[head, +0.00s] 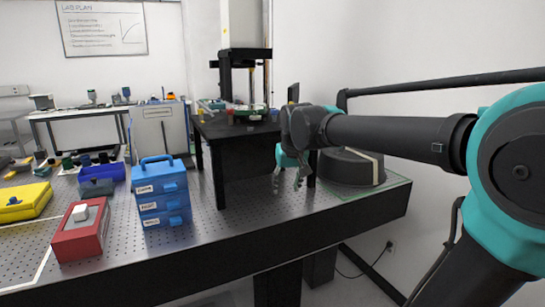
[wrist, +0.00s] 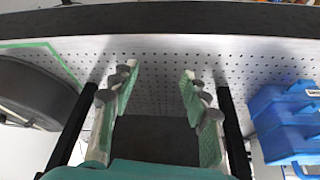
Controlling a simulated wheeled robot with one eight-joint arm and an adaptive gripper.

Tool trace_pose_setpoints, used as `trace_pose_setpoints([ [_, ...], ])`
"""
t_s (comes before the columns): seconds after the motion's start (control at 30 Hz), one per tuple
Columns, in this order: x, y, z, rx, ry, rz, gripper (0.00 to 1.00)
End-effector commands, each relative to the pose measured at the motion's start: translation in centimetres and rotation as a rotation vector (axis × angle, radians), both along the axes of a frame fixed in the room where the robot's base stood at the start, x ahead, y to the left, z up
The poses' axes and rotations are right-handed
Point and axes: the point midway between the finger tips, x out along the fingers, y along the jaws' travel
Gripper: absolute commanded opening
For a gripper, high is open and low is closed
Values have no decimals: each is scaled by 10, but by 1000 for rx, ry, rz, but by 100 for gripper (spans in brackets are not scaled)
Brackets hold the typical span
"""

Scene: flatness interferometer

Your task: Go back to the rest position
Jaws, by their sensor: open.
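My gripper (head: 287,186) hangs at the end of my outstretched arm, fingers pointing down, over the perforated metal table (head: 245,225). It is between a black raised stand (head: 240,165) and a dark round drum (head: 345,168). In the wrist view my gripper (wrist: 159,75) has its two pale green fingers spread apart, with nothing between them. The perforated tabletop (wrist: 155,50) shows beyond the fingertips. The gap between fingertips and tabletop is hard to judge.
A blue drawer box (head: 162,190) stands left of the stand; it also shows at the right of the wrist view (wrist: 290,125). A red box (head: 82,232) and a yellow case (head: 22,203) lie further left. The wall (head: 420,50) is behind my arm. The front tabletop is clear.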

Motion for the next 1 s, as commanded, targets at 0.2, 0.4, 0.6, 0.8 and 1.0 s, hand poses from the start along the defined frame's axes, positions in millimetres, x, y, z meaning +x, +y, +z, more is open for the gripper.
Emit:
trace_pose_setpoints([
  [0.2, -54, -76, -112, 0, 3, -91, 46],
  [0.4, -124, -124, -196, 2, 6, -160, 46],
  [0.6, -172, -143, -238, 2, 6, -196, 46],
  [0.8, -182, -146, -246, 3, 6, -203, 46],
  [1.0, -182, -146, -246, 2, 6, -202, 46],
])
